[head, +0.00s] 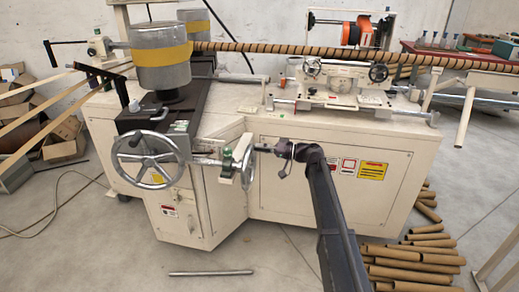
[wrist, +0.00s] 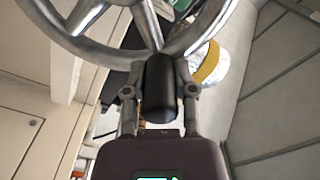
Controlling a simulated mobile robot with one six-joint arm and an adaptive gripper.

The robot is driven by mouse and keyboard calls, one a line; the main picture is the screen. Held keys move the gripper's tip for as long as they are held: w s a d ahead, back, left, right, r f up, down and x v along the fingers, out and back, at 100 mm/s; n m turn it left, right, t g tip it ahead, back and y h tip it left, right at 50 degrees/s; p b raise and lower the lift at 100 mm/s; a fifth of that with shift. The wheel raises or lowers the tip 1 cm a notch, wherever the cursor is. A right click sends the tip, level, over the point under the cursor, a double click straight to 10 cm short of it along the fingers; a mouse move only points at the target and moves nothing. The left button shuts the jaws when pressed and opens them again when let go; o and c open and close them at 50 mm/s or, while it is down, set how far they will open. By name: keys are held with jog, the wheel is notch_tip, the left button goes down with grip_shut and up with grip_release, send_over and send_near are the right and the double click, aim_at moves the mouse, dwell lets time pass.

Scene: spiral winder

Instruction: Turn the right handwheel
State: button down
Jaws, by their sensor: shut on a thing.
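The right handwheel (head: 247,168) is a silver wheel on the front of the cream machine, seen nearly edge-on in the head view. The wrist view shows its rim and spokes (wrist: 92,50) large across the top. My gripper (head: 270,149) comes in from the right of this wheel. In the wrist view my gripper (wrist: 160,91) is shut on the wheel's black handle (wrist: 159,80), with one finger on each side. The handle's far end at the rim is partly hidden. The larger left handwheel (head: 148,138) faces the camera, apart from my gripper.
The machine's cream cabinet (head: 300,200) stands close behind my arm. Cardboard tubes (head: 415,262) lie on the floor at right. A metal rod (head: 211,273) lies on the floor in front. Boxes (head: 62,140) are stacked at left. Open floor lies in front of the machine.

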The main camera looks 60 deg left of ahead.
jog(key=shift+c, duration=2.1)
grip_release()
jog(key=shift+s, duration=0.1)
jog(key=v, duration=1.2)
